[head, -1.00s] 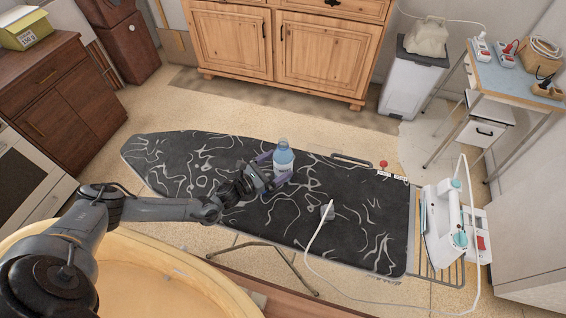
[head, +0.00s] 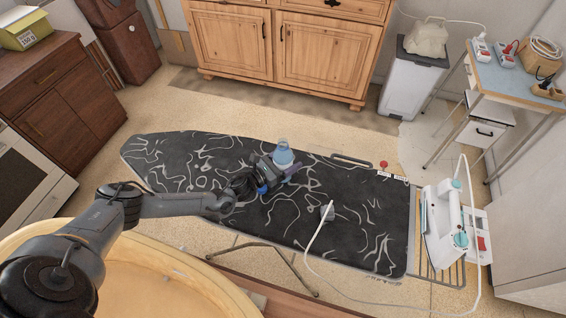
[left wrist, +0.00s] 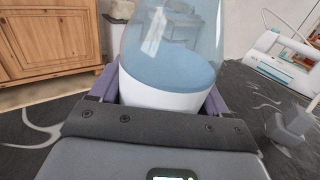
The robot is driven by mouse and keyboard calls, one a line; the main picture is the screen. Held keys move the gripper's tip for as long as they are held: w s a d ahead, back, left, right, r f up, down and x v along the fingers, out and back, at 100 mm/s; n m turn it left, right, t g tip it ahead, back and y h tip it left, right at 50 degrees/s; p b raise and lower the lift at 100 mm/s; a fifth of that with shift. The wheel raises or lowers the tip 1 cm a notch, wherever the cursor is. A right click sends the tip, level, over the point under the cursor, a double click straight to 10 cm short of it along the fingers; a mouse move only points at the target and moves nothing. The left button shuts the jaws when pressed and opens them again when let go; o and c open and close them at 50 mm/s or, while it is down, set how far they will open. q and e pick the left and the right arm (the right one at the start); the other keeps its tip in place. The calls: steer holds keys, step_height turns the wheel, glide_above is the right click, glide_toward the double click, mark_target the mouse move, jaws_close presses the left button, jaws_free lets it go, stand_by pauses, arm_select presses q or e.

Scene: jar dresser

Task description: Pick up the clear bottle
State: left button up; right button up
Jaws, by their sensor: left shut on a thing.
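The clear bottle (head: 283,155), with blue contents and a white lower part, stands upright over the black patterned ironing board (head: 200,160). My left gripper (head: 284,171) is shut on it, and the gripper body hides the bottle's lower part in the head view. In the left wrist view the bottle (left wrist: 168,55) sits between the two purple fingers, with its top out of the frame. I cannot tell whether its base touches the board. My right gripper is not in view.
A white iron (head: 447,215) stands on the rack at the board's right end. A grey plug-like piece with a white cord (head: 328,212) lies on the board, right of the gripper. A yellow round tub (head: 150,275) is in front. Wooden cabinets (head: 285,45) stand behind.

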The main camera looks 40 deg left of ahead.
mark_target(288, 152)
arm_select(q)
steer(key=c, duration=0.5)
steer(key=shift+r, duration=0.15)
steer(key=shift+r, duration=0.45)
step_height(288, 152, up, 4)
steer(key=shift+f+p, duration=0.2)
steer(key=shift+p, duration=0.25)
steer(key=d+r, duration=0.2)
steer(key=d, duration=0.1)
steer(key=w+d+r, duration=0.1)
steer(key=d+r, duration=0.1)
steer(key=d, duration=0.2)
steer(key=d+r, duration=0.2)
steer(key=d, duration=0.2)
steer(key=shift+w+d+r, duration=0.2)
steer(key=shift+w+d, duration=0.05)
steer(key=shift+w, duration=0.15)
